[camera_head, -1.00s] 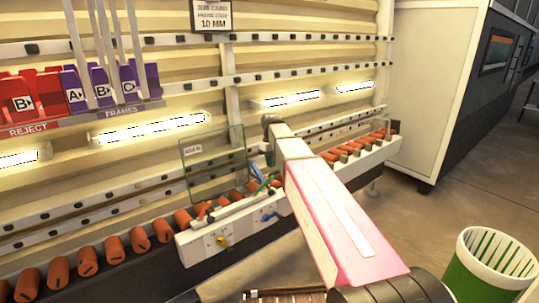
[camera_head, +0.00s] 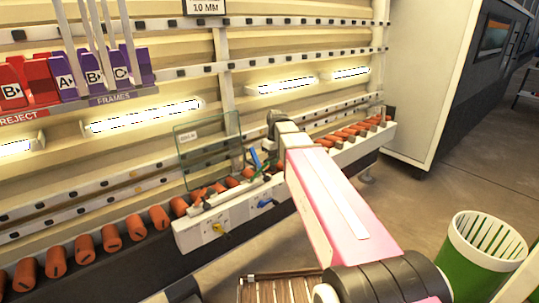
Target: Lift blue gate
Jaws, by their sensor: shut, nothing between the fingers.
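A thin blue piece (camera_head: 254,159), which looks like the blue gate, stands tilted above the white machine housing (camera_head: 222,222), just right of the glass panel (camera_head: 207,149). My arm reaches in from the lower right. At its far end, the dark end of my gripper (camera_head: 272,128) is right of and above the blue piece, with a gap between them in the picture. My gripper is shut and empty. Its fingertips are too small and partly hidden to make out.
Orange rollers (camera_head: 110,238) line the conveyor on both sides of the housing. Red and purple bins (camera_head: 92,77) hang at upper left. A green-white basket (camera_head: 482,245) stands lower right.

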